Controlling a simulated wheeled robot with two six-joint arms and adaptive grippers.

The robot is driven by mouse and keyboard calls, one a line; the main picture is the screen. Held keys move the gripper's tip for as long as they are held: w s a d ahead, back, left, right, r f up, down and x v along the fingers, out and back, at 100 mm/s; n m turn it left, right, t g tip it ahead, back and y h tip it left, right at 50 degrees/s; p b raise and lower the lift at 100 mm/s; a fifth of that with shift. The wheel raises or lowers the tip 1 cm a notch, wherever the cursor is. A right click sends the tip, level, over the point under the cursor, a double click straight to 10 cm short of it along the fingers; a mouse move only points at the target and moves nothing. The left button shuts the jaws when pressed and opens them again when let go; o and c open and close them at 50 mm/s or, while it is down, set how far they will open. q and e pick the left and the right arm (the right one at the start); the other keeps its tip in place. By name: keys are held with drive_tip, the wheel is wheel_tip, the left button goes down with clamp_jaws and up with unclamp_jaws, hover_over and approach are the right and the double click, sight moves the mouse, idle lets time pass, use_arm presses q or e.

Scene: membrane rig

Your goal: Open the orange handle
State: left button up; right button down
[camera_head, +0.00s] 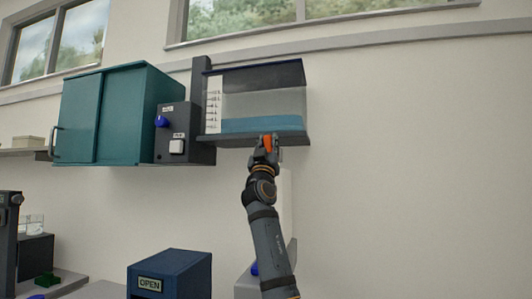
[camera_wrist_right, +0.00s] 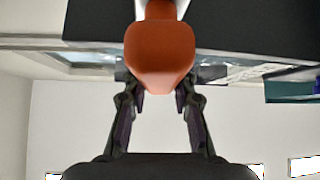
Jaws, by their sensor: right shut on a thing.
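The orange handle (camera_head: 268,143) sits under the front of the clear tank (camera_head: 262,100), which has blue liquid low inside and a dark base. My right gripper (camera_head: 264,150) reaches up from below and is shut on the handle. In the right wrist view the orange handle (camera_wrist_right: 160,55) fills the upper middle, and the fingers of my right gripper (camera_wrist_right: 158,88) stand on both sides of it. The handle hides the fingers' exact contact. My left gripper is not in view.
Left of the tank is a dark control box (camera_head: 186,135) with a blue knob and a white button. Beside it hangs a teal cabinet (camera_head: 135,110). Below stands a blue box marked OPEN (camera_head: 190,275). The wall to the right is bare.

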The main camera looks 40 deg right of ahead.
drive_tip(key=shift+d+m+g+h, duration=0.1)
drive_tip(key=shift+m+g+h, duration=0.6)
drive_tip(key=shift+m, duration=0.2)
drive_tip(key=shift+s, duration=0.1)
drive_tip(key=c, duration=1.1)
unclamp_jaws()
drive_tip(key=v, duration=1.2)
